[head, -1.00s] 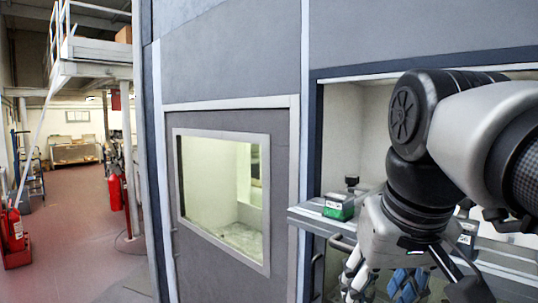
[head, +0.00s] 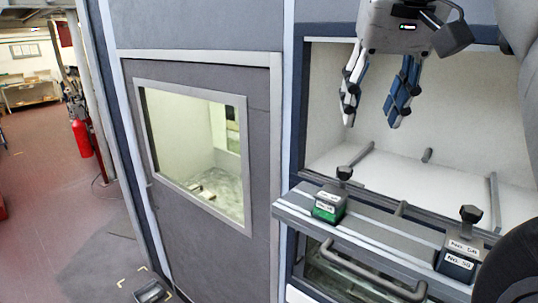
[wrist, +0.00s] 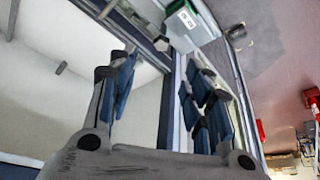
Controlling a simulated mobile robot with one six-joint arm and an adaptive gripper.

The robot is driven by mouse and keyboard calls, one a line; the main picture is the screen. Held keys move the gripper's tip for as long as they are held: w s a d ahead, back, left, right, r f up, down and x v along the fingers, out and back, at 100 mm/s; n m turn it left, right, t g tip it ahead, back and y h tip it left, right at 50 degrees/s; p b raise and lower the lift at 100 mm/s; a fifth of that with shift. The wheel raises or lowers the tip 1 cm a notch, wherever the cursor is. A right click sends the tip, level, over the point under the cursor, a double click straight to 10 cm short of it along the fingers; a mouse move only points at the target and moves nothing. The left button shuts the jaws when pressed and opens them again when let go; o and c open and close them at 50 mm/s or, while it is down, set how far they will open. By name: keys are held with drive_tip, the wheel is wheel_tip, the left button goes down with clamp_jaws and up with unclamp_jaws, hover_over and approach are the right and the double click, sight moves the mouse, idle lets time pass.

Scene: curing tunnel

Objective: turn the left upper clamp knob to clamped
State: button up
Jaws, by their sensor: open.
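The left upper clamp knob (head: 344,173) is a small black knob on a short stem at the left end of the grey ledge, beside a green block with a white label (head: 329,205). In the wrist view the knob (wrist: 161,43) shows near the top, close to the labelled block (wrist: 190,25). My gripper (head: 371,122) is open and empty, fingers pointing down, above and apart from the knob in the head view. In the wrist view, my gripper (wrist: 158,62) has its two fingers spread, with the knob beyond their tips. Which way the knob is turned I cannot tell.
A second black knob (head: 471,214) stands at the right by a dark labelled block (head: 459,255). The grey ledge (head: 398,222) runs between them, with a bar handle (head: 372,273) below. A white-walled opening (head: 455,130) lies behind. A grey windowed door (head: 250,240) is at left.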

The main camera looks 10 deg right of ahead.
drive_tip(key=b, duration=0.2)
approach(345, 168)
drive_tip(key=w+f, duration=0.1)
drive_tip(key=f, duration=0.4)
drive_tip(key=shift+w+d, duration=0.1)
drive_tip(key=shift+d, duration=0.1)
drive_tip(key=w+f, duration=0.2)
drive_tip(key=shift+w+d+f+b, duration=0.15)
drive_tip(key=shift+d+f+b, duration=0.1)
drive_tip(key=shift+b, duration=0.1)
drive_tip(key=shift+s, duration=0.35)
drive_tip(key=shift+w, duration=0.25)
drive_tip(key=shift+c, duration=1.4)
drive_tip(key=shift+s, duration=0.15)
drive_tip(key=shift+c, duration=1.2)
drive_tip(key=c, duration=0.6)
